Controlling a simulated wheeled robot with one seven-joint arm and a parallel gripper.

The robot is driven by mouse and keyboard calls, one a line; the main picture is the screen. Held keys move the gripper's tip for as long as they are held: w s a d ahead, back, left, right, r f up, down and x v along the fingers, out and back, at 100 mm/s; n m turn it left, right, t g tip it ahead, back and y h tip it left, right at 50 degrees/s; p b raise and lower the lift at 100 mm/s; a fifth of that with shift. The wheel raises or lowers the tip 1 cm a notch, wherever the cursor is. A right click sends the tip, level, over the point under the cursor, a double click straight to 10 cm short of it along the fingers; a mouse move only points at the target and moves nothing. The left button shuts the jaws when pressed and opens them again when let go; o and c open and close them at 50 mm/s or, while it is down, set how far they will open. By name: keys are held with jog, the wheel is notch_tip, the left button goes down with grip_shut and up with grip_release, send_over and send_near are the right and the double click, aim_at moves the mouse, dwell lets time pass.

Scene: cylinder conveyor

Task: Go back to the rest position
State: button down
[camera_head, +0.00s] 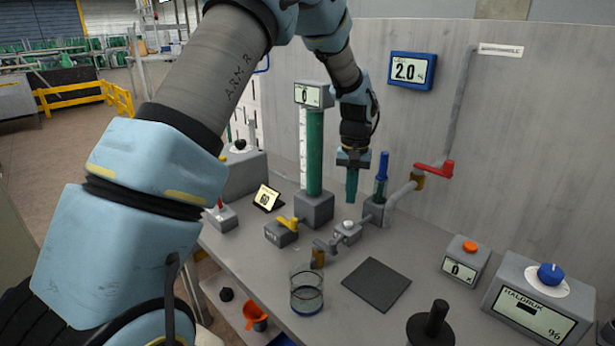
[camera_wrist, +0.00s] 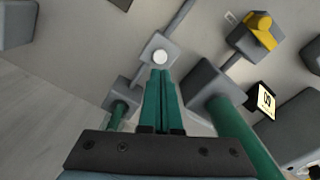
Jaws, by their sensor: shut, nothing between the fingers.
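My gripper (camera_head: 351,186) hangs from my arm and points down over the back of the bench. Its green fingers are shut together with nothing between them. It is between the tall green cylinder (camera_head: 315,150) on the left and the small blue-topped cylinder (camera_head: 381,176) on the right. In the wrist view the shut fingers (camera_wrist: 162,75) point toward a grey block with a white button (camera_wrist: 160,57), apart from it. The button block also shows in the head view (camera_head: 347,228), below my gripper.
The bench (camera_head: 345,318) holds a glass beaker (camera_head: 306,294), a dark square mat (camera_head: 376,284), a yellow valve (camera_head: 287,223), a black-handled weight (camera_head: 432,326) and the HALDRUK box (camera_head: 530,305). A red-handled pipe (camera_head: 434,168) runs up the back wall, right of my gripper.

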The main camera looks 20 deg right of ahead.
jog(key=a+r+n, duration=0.1)
jog(key=a+r, duration=0.1)
jog(key=a, duration=0.8)
jog(key=a+r+n, duration=0.1)
jog(key=a+r, duration=0.1)
jog(key=a, duration=0.8)
jog(key=s+a+n, duration=0.1)
jog(key=s+a, duration=0.4)
jog(key=a, duration=0.3)
jog(key=s+a+n+t+b, duration=0.1)
jog(key=s+a+n, duration=0.1)
jog(key=s+a, duration=0.4)
jog(key=a, duration=0.2)
jog(key=shift+a+r+t+b, duration=0.3)
jog(key=shift+a+r, duration=0.05)
jog(key=shift+r, duration=0.05)
